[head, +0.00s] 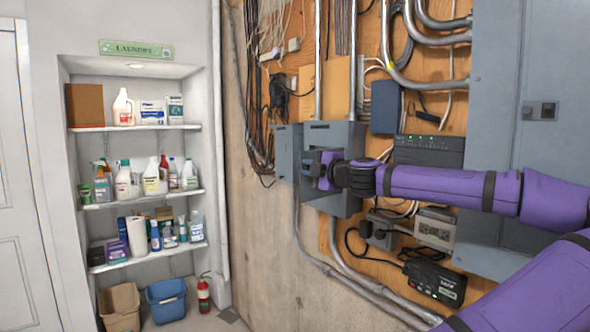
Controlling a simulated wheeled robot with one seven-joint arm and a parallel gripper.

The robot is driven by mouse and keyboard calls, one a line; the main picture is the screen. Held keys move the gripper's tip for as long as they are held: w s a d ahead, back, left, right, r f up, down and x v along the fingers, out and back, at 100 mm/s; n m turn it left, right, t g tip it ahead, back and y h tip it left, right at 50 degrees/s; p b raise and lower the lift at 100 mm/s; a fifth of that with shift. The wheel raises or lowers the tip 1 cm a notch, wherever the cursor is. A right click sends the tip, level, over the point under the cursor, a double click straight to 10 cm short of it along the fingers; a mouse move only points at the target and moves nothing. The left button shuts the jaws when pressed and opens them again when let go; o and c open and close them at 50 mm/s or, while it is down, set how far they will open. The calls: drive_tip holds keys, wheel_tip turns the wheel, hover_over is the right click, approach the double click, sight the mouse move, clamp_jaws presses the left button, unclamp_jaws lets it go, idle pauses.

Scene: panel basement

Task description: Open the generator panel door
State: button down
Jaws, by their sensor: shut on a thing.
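The generator panel is a small grey metal box (346,201) on the plywood wall, right of the picture's middle in the head view. A narrower grey metal piece (287,152) stands against its left side; I cannot tell whether it is a swung door or a separate box. My gripper (321,170), at the end of my purple arm, is at the front of the panel and shut on part of its door. The gripper and wrist hide the gripped part and much of the panel front. I cannot tell how far the door stands open.
A large grey cabinet (503,70) fills the right side. Conduits (386,300), cables, a power outlet box (436,233) and a black device (435,282) crowd the wall around my arm. Laundry shelves (140,204), bins (166,301) and a red extinguisher (204,295) stand left.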

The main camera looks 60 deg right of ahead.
drive_tip(key=shift+s+d+n+t+y, duration=0.1)
drive_tip(key=shift+s+n+t+y, duration=0.15)
drive_tip(key=shift+s+n+y, duration=0.8)
drive_tip(key=shift+s+n+t+y, duration=0.25)
drive_tip(key=shift+s+n+y, duration=0.3)
drive_tip(key=shift+s+y, duration=1)
drive_tip(key=shift+s, duration=0.25)
drive_tip(key=c, duration=1.2)
unclamp_jaws()
drive_tip(key=shift+d, duration=0.1)
drive_tip(key=shift+o, duration=0.5)
drive_tip(key=s, duration=1)
drive_tip(key=shift+s+a, duration=0.3)
drive_tip(key=shift+s, duration=0.1)
